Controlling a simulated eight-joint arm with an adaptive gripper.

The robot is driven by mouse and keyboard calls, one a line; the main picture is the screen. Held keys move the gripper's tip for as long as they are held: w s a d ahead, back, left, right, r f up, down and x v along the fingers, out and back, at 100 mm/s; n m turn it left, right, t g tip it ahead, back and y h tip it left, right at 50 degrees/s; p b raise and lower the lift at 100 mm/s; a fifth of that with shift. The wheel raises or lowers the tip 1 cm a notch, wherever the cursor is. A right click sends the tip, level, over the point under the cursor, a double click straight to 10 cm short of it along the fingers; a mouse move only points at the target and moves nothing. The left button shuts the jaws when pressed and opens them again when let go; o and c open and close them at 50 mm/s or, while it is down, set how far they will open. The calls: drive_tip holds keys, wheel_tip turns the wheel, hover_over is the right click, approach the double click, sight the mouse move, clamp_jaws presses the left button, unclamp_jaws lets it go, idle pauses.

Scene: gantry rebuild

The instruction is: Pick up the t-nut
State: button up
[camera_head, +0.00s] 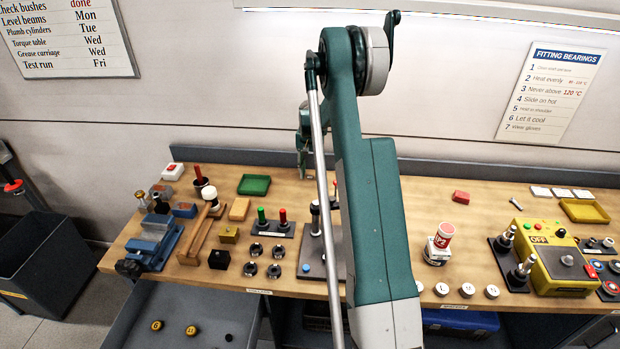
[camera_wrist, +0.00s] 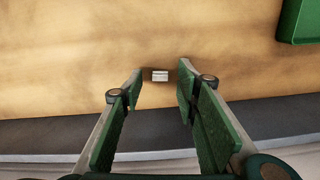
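A small light-grey metal block, which looks like the t-nut (camera_wrist: 160,76), lies on the wooden bench top in the wrist view. My gripper (camera_wrist: 160,82) is open and empty, its green-padded fingers on either side of the block in the picture. I cannot tell how far above it the fingertips are; no contact shows. In the head view my arm reaches to the back of the bench and hides the t-nut; the fingers do not show clearly there.
A green tray (camera_head: 254,185) stands left of my arm; its corner shows at upper right in the wrist view (camera_wrist: 298,22). The grey back ledge (camera_wrist: 60,134) and wall are close behind. A plate with green and red knobs (camera_head: 272,227) stands nearer the front. Wood around the t-nut is clear.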

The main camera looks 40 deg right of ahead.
drive_tip(key=shift+f, duration=0.35)
idle(0.3)
drive_tip(key=c, duration=0.8)
